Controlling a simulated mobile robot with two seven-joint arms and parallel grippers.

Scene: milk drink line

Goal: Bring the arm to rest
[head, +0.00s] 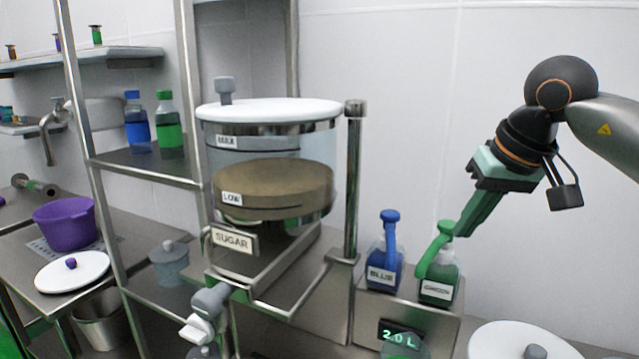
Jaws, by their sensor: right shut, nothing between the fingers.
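My right arm comes in from the right edge. Its gripper (462,232) points down and to the left, with its green fingers together and nothing between them. The fingertips are close to the green pump top of the bottle labelled green (439,288); I cannot tell whether they touch it. The bottle stands upright on a steel ledge. Beside it to the left stands the bottle labelled blue (384,270), with a blue pump top. My left gripper does not show.
A large clear sugar container (265,145) with a white lid stands in the middle, between steel posts. A 2.0 L display (398,334) and a white lid (520,344) are below the bottles. A purple bowl (66,224) is at left. The wall space above the bottles is free.

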